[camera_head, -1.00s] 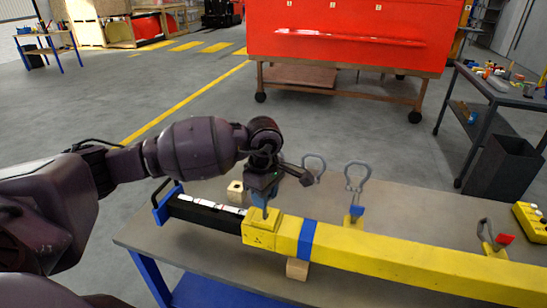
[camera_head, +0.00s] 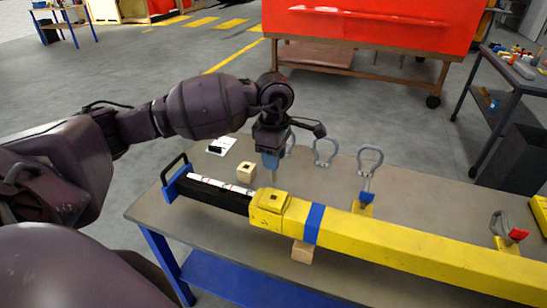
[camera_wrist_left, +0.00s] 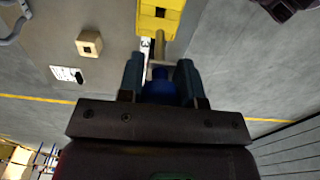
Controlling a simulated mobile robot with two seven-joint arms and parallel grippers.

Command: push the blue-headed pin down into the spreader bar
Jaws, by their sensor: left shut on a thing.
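My left gripper (camera_head: 271,160) points down and is shut on the blue-headed pin (camera_head: 274,176). The pin's tan shaft hangs below the fingers. In the left wrist view the blue head (camera_wrist_left: 160,91) sits between the fingers (camera_wrist_left: 160,78), and the shaft (camera_wrist_left: 158,48) points toward the yellow sleeve. The yellow spreader bar (camera_head: 400,248) lies along the table. The pin tip appears just behind and above the block, apart from the hole. My right gripper is out of view.
A wooden block with a hole (camera_head: 246,173) and a white card (camera_head: 221,146) lie behind the bar's black inner end (camera_head: 220,194). Grey shackles (camera_head: 369,162) stand farther right. A small wooden block (camera_head: 302,251) is under the bar. The table's (camera_head: 190,235) front left is clear.

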